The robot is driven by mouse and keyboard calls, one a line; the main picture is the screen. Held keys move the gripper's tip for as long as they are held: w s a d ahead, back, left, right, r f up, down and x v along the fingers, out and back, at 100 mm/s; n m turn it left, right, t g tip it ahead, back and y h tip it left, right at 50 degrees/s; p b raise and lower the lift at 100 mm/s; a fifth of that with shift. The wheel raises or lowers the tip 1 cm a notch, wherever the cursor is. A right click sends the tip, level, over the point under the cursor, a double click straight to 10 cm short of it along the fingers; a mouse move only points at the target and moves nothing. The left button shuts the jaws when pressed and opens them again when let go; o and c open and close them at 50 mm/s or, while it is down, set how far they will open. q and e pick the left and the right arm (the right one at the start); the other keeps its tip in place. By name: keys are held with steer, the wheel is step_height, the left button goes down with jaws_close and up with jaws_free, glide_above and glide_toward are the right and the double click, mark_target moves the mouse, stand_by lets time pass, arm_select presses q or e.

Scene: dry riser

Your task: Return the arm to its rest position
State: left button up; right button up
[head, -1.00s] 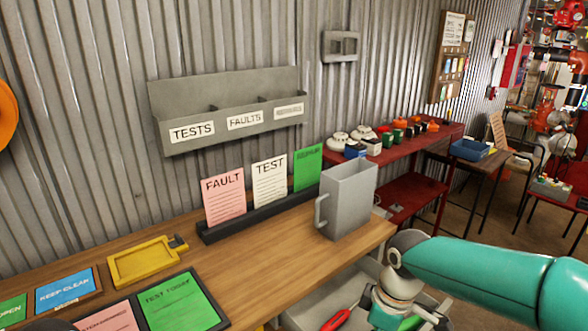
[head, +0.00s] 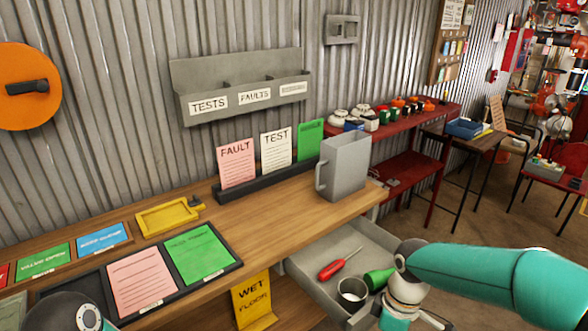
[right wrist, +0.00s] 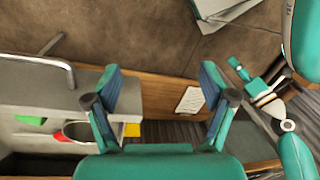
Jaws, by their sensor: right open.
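My right arm (head: 480,272) enters the head view from the right and bends down beside the open drawer (head: 300,262). Its fingers are hard to make out there. In the right wrist view my right gripper (right wrist: 160,95) is open and empty, fingers wide apart, with the drawer at left and floor beyond. A dark and teal part of my left arm (head: 85,316) shows at the bottom left of the head view. A small teal gripper, likely my left one (right wrist: 245,72), shows at right in the right wrist view; its jaw state is unclear.
The drawer holds a red-handled screwdriver (head: 333,269), a green bottle (head: 378,278) and a metal cup (head: 352,290). A grey jug (head: 343,168) stands near the bench's right end. A yellow wet floor sign (head: 253,300) is below the bench front.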

steer(key=s+a+f+m+y+p, duration=0.25)
steer(key=s+f+m, duration=0.25)
steer(key=s+f, duration=0.5)
steer(key=s+a+f+m+y+p, duration=0.1)
steer(key=s+a+f+m, duration=0.35)
steer(key=s+f, duration=0.55)
steer(key=w+m, duration=0.1)
steer(key=w+m+t, duration=0.1)
steer(key=w, duration=0.1)
steer(key=w+d+m+t, duration=0.1)
steer(key=m, duration=0.1)
steer(key=shift+w+f+h, duration=0.2)
steer(key=shift+w+h, duration=0.05)
steer(key=shift+w, duration=0.05)
steer(key=shift+w, duration=0.1)
